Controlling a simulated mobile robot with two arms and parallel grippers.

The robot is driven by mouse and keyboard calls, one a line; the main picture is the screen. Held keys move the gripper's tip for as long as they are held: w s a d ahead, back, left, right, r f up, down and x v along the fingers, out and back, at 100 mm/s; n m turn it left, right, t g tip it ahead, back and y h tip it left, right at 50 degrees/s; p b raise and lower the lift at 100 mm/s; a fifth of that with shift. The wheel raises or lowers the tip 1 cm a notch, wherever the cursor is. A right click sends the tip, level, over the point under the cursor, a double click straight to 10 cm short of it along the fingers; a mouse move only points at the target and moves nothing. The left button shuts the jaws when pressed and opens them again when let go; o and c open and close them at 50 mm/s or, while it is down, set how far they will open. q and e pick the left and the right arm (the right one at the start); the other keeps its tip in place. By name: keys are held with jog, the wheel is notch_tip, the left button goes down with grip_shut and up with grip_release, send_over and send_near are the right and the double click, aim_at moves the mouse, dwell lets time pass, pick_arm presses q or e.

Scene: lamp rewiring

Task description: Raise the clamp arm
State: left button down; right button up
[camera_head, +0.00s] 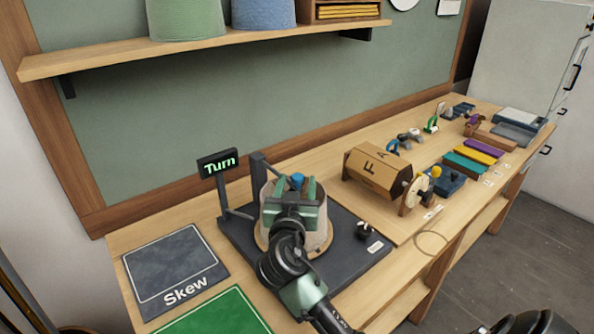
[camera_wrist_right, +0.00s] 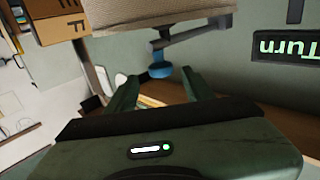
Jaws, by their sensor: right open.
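The clamp arm (camera_wrist_right: 190,37) is a dark grey bar that reaches from the dark post (camera_head: 259,175) over the drum-like beige shade (camera_head: 324,225). A blue knob (camera_head: 297,179) sits at its end; the knob also shows in the right wrist view (camera_wrist_right: 161,70). My right gripper (camera_head: 295,188) is open in front of the shade's top. In the right wrist view its two green fingers (camera_wrist_right: 160,86) stand on either side of the blue knob, which shows between and just beyond them. I see no contact with it. My left gripper is not in view.
The shade stands on a dark base plate (camera_head: 236,232) with a "Turn" sign (camera_head: 217,163) at its left. A "Skew" mat (camera_head: 172,262) and a green mat (camera_head: 225,315) lie nearer. A wooden lettered drum (camera_head: 376,172) and small tools stand to the right. A shelf (camera_head: 110,58) hangs above.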

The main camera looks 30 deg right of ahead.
aim_at(297, 180)
jog(key=x, duration=0.2)
jog(key=shift+w+d+p, duration=0.2)
jog(key=shift+w+p, duration=0.1)
jog(key=shift+w, duration=0.05)
jog(key=shift+w+d+f, duration=0.15)
jog(key=shift+w+d, duration=0.05)
jog(key=shift+w, duration=0.25)
grip_shut()
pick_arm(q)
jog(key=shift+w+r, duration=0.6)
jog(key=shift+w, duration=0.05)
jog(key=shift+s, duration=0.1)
